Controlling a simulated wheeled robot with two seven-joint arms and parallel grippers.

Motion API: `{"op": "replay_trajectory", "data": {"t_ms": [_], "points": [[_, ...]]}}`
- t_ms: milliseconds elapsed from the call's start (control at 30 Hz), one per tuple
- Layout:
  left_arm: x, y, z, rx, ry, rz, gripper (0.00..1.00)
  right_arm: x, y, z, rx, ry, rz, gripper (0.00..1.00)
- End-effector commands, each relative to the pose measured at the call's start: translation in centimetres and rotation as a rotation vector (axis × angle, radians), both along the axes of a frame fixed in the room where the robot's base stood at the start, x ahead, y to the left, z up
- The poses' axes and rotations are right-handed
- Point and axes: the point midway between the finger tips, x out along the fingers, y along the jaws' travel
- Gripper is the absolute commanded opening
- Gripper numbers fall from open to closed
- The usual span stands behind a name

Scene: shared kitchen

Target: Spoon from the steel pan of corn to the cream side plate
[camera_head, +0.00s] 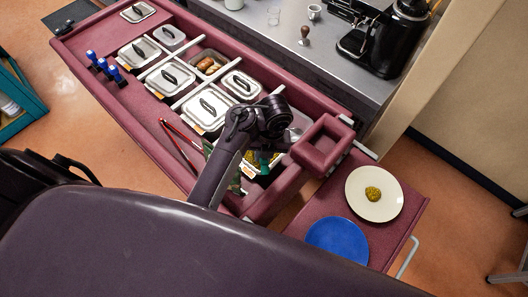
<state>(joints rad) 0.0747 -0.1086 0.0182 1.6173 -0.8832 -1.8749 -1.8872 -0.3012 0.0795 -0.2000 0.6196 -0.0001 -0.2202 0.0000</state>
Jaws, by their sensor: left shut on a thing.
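The steel pan of corn (250,168) sits in the near right end of the maroon counter, largely covered by my left arm; yellow corn shows in it. My left gripper (266,150) points down over this pan and is shut on the spoon, which is mostly hidden behind the gripper and wrist. I cannot tell whether the spoon touches the corn. The cream side plate (390,207) lies on the maroon side shelf at the right, with a small mound of corn (373,194) near its middle. My right gripper is not in view.
A blue plate (337,240) lies beside the cream plate. A raised maroon box (322,143) stands between pan and shelf. Lidded steel pans (209,107), red tongs (180,142) and blue-topped bottles (103,65) are farther left. A coffee machine (384,38) stands on the back counter.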

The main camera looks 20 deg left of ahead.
Motion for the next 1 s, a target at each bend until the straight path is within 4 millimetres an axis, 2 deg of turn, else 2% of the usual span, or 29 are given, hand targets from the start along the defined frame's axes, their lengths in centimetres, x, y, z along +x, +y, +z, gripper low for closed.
{"op": "replay_trajectory", "data": {"t_ms": [467, 1000], "points": [[1.2, 0.9, -5.4, 0.004, -0.001, 0.001, 0.0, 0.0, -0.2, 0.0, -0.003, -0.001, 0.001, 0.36], [-1.5, -0.8, 0.4, 0.13, -0.217, -0.003, 0.0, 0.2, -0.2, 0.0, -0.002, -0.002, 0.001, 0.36]]}}
